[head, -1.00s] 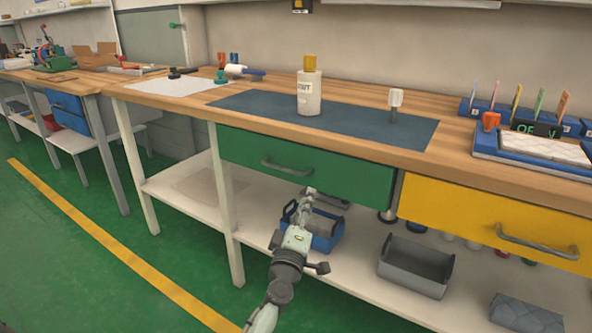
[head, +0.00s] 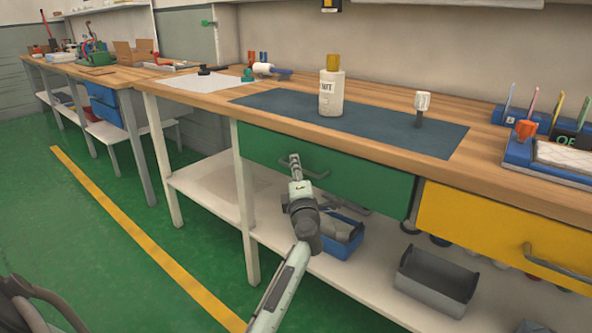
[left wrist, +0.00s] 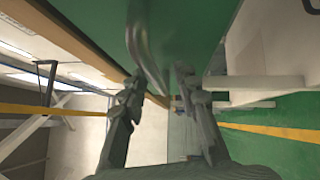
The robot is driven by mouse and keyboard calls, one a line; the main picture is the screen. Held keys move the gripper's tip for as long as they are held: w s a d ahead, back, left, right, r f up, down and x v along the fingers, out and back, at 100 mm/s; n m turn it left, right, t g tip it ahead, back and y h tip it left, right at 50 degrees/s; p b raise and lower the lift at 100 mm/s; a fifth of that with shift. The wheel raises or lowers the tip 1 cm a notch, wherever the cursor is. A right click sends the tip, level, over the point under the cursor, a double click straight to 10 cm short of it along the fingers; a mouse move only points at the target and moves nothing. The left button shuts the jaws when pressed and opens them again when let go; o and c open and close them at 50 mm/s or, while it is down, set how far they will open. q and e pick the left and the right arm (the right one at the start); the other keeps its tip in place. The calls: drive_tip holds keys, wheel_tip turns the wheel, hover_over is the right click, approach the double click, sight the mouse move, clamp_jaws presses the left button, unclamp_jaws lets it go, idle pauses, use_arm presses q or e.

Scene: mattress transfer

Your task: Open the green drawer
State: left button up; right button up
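The green drawer (head: 372,182) sits closed under the wooden worktop, left of a yellow drawer. Its grey bar handle (head: 316,170) is partly covered by my left gripper in the head view. My left gripper (head: 295,160) is at the left part of the handle. In the left wrist view the two fingers (left wrist: 158,84) are apart, and the handle (left wrist: 142,48) runs in between them from above. I cannot tell whether the fingers touch it. The green drawer front (left wrist: 192,30) is close behind the fingers. My right gripper does not show clearly in any view.
The yellow drawer (head: 490,225) is to the right. Below, a blue bin (head: 343,240) and a grey bin (head: 436,280) stand on the lower shelf. A white bottle (head: 331,95) stands on the dark mat (head: 400,133). The green floor in front is open.

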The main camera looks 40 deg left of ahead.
use_arm(q)
drive_tip(key=shift+w+a, duration=0.1)
clamp_jaws()
idle(0.6)
